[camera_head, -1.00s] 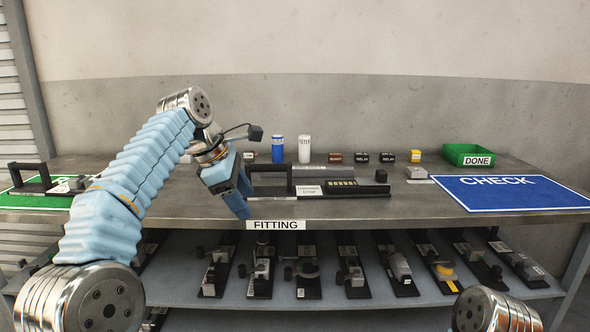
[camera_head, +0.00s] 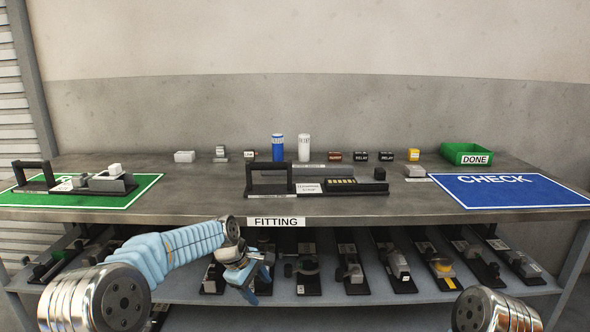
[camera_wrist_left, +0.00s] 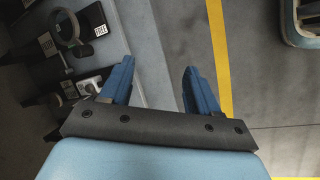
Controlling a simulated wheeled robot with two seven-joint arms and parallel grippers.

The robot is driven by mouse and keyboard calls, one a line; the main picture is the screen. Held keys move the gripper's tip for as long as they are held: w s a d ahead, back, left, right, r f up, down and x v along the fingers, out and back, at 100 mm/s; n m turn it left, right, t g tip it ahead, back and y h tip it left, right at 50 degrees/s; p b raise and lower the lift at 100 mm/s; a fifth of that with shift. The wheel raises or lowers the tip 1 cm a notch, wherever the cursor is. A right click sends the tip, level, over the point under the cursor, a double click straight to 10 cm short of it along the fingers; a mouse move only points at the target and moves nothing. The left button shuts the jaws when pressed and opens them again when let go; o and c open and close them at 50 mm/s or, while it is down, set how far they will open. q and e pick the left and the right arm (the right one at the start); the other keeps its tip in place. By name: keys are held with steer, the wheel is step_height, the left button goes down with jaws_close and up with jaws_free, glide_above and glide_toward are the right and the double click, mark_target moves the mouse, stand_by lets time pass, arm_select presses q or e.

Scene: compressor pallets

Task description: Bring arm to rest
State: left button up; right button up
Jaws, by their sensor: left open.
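My left arm is lowered in front of the workbench (camera_head: 400,208) in the head view. My left gripper (camera_head: 258,285) hangs below the bench's front edge, in front of the lower shelf. In the left wrist view its two blue fingers (camera_wrist_left: 154,85) stand apart with nothing between them. Beyond them are the shelf edge and the floor. Of my right arm only a metal joint shows at the bottom right of the head view; its gripper is out of view.
Pallets with parts, such as one with a yellow piece (camera_head: 443,267), line the lower shelf (camera_head: 330,292) close to the left gripper. On the bench are a handled pallet (camera_head: 345,193), a green mat (camera_head: 135,197), a blue CHECK mat (camera_head: 510,192) and a green DONE bin (camera_head: 466,148).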

arm_select(q)
steer(key=s+f+m, duration=0.2)
steer(key=s+f, duration=0.1)
steer(key=f, duration=0.5)
steer(key=s+f+m, duration=0.1)
steer(key=s+f, duration=0.2)
steer(key=f, duration=0.4)
steer(key=s+f+m, duration=0.2)
steer(key=s+f, duration=0.3)
steer(key=s, duration=0.4)
steer(key=s+f+m+g, duration=0.1)
steer(key=s+f+m, duration=0.2)
steer(key=s, duration=0.6)
steer(key=s+f+m, duration=0.2)
steer(key=s+f, duration=0.4)
steer(key=s, duration=0.4)
steer(key=shift+a+f+m+g, duration=0.3)
steer(key=shift+a+f, duration=0.05)
steer(key=shift+a, duration=0.1)
